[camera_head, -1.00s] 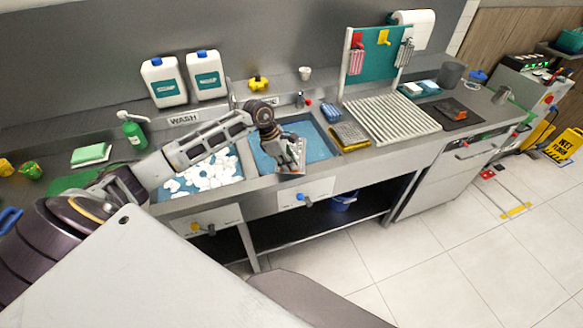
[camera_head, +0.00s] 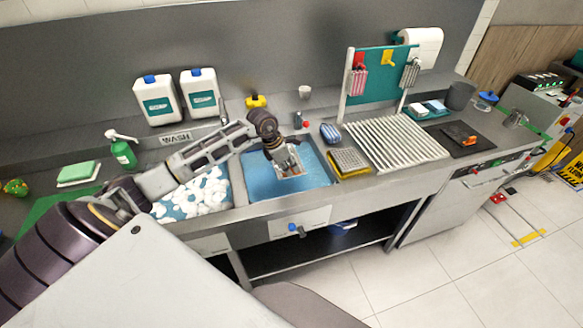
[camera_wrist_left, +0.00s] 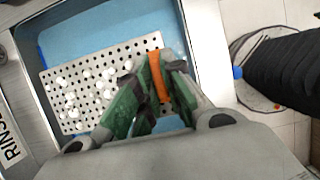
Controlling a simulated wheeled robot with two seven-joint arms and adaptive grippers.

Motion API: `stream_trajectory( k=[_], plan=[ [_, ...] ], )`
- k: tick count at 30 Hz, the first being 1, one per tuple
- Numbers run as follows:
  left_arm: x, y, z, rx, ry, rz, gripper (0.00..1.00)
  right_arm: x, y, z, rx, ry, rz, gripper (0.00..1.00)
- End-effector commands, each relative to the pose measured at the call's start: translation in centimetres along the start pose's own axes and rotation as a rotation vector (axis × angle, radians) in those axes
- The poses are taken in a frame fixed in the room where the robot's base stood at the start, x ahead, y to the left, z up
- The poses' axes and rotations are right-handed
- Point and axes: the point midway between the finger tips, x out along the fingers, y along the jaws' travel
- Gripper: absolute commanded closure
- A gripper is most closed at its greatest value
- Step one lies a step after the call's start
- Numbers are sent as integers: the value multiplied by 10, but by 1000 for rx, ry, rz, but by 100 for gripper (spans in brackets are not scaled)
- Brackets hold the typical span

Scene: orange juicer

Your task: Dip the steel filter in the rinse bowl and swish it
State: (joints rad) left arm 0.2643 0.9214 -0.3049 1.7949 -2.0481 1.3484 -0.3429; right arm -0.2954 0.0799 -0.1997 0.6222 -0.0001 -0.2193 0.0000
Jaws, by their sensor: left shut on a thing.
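The steel filter (camera_wrist_left: 88,85) is a flat perforated plate with an orange strip (camera_wrist_left: 158,70) near one end. White foam blobs show on it or through its holes. My left gripper (camera_wrist_left: 150,85) is shut on the filter at the orange-strip end. In the head view, the left gripper (camera_head: 287,161) is over the rinse basin (camera_head: 262,181), a sink of blue water, with the filter mostly hidden behind it. The basin's blue (camera_wrist_left: 85,35) surrounds the plate in the wrist view. I cannot tell how deep the plate sits. My right gripper is not in view.
The wash sink (camera_head: 190,199) with white foam is left of the rinse basin. A yellow-edged sponge or pad (camera_head: 349,163) and a ribbed drain rack (camera_head: 395,138) lie to the right. A faucet (camera_head: 298,120) stands behind the basin.

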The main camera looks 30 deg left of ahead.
Motion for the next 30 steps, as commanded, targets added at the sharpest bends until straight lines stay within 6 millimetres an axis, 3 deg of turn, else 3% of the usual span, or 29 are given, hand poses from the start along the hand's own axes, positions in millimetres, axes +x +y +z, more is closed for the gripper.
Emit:
stream_trajectory(
  k=[6,18,30],
  plan=[
    [0,0,0,1,-1,0,100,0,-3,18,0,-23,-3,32],
    [16,0,-6,2,0,-1,100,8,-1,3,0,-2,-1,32],
    [47,0,-19,1,-1,-1,100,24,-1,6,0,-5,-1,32]
  ],
)
